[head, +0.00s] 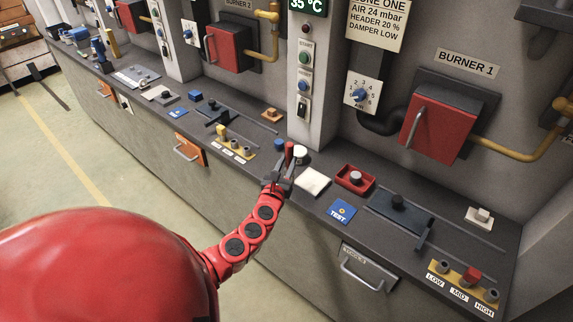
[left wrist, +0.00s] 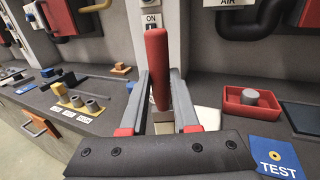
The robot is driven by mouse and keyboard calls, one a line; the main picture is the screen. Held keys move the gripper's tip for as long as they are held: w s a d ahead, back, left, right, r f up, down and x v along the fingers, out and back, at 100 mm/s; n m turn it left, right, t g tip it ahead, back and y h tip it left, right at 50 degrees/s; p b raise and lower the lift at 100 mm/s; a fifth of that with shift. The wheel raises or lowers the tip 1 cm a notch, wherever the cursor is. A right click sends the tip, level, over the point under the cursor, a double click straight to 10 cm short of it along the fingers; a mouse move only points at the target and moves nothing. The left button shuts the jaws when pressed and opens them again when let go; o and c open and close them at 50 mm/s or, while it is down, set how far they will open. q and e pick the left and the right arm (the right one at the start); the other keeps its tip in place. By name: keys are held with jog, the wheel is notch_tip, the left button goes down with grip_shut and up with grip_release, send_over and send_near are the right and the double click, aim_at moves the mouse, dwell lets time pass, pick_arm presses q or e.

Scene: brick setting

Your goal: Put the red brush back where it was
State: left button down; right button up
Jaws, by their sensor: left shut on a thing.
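My left gripper (head: 279,177) is at the counter's middle, in front of the white switch pillar. It is shut on the red brush (head: 289,151), whose red handle stands nearly upright between the fingers. In the left wrist view, the left gripper (left wrist: 160,102) has a finger on each side of the red brush (left wrist: 157,62). The lower end of the brush is hidden by the gripper, so I cannot tell whether it touches the counter. My right gripper is not in view.
A white pad (head: 313,182), a red tray with a grey knob (head: 355,179) and a blue TEST card (head: 342,211) lie to the right. A slotted holder (head: 234,147) is left.

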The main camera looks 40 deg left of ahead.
aim_at(286, 164)
pick_arm(q)
jog(key=shift+w+a, duration=0.95)
jog(key=shift+w, duration=0.15)
jog(key=shift+w+a+f, duration=0.35)
jog(key=shift+w+a, duration=0.05)
jog(key=shift+w, duration=0.2)
notch_tip(286, 164, down, 2)
jog(key=shift+s+f+b, duration=0.1)
jog(key=shift+f+b, duration=0.1)
jog(key=shift+b, duration=0.3)
jog(key=shift+d+f, duration=0.1)
jog(key=shift+f, duration=0.35)
jog(key=shift+f+b, duration=0.3)
jog(key=shift+b, duration=0.1)
jog(key=c, duration=0.7)
grip_release()
jog(key=shift+r, duration=0.15)
jog(key=shift+o, duration=0.2)
